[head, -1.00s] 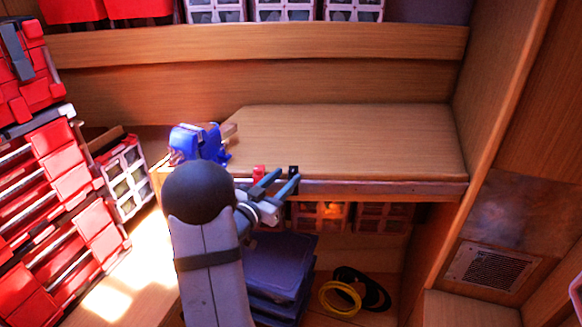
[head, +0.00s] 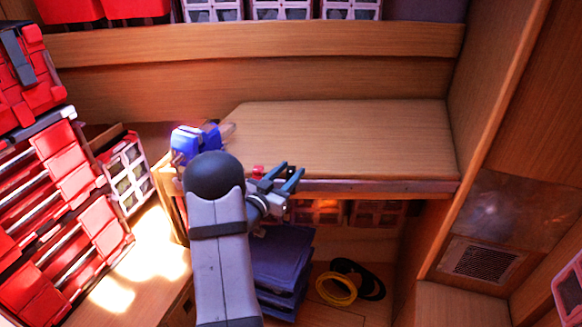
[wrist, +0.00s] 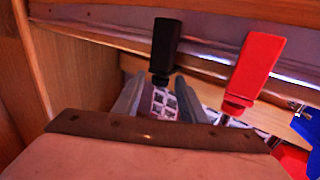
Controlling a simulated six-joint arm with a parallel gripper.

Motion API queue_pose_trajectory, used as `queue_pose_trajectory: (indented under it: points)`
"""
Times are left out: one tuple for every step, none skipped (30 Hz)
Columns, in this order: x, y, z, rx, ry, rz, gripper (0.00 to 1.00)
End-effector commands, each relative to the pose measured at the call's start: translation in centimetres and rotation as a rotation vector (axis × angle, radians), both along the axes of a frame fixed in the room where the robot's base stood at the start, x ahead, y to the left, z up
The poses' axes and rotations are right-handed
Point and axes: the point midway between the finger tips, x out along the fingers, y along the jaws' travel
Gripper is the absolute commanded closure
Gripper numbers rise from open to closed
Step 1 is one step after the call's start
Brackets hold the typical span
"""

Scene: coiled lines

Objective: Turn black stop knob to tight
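The black stop knob (wrist: 165,45) shows in the wrist view as a flat black handle on a narrow stem, at the front edge of the bench. A similar red knob (wrist: 255,65) stands to its right; in the head view the red one (head: 258,171) is left of my gripper. My gripper (wrist: 160,80) is open, its two grey fingers apart on either side of the black knob's lower end in the picture. I see no contact, and the depth between them is unclear. In the head view my gripper (head: 291,173) is at the bench edge and hides the black knob.
The wooden bench top (head: 345,140) is mostly clear. A blue vise (head: 195,142) stands at its left end. Red drawers (head: 65,160) fill the left side. Below the bench are dark blue cases (head: 280,260) and coiled yellow line (head: 335,290) and black line (head: 372,285).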

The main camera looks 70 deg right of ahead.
Motion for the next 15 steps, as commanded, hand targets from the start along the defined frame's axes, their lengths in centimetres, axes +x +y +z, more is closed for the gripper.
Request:
queue_pose_trajectory:
  points:
    - [-0.19,-0.41,0.13,0.000,0.000,-0.002,0.62]
    - [-0.21,-0.59,0.11,0.000,0.000,-0.002,0.62]
    - [-0.21,-0.77,0.08,0.000,0.000,-0.001,0.62]
    - [-0.23,-0.88,0.04,0.000,0.001,0.000,0.62]
    - [-0.23,-0.95,0.01,0.000,0.001,0.000,0.62]
    - [-0.23,-1.02,-0.01,0.000,0.001,0.000,0.62]
    - [-0.24,-1.05,-0.02,0.000,0.001,0.001,0.62]
    - [-0.24,-1.06,-0.03,0.000,0.001,0.001,0.62]
    - [-0.25,-1.07,-0.04,0.000,0.001,0.001,0.62]
    - [-0.23,-1.06,-0.05,0.000,0.001,0.001,0.62]
    - [-0.23,-1.06,-0.05,0.000,0.001,0.001,0.62]
    - [-0.24,-1.06,-0.04,0.000,0.001,0.001,0.62]
    - [-0.24,-1.06,-0.04,0.000,0.001,0.001,0.62]
    - [-0.24,-1.05,-0.04,0.000,0.000,0.000,0.67]
    - [-0.24,-1.05,-0.03,0.000,0.000,0.000,0.76]
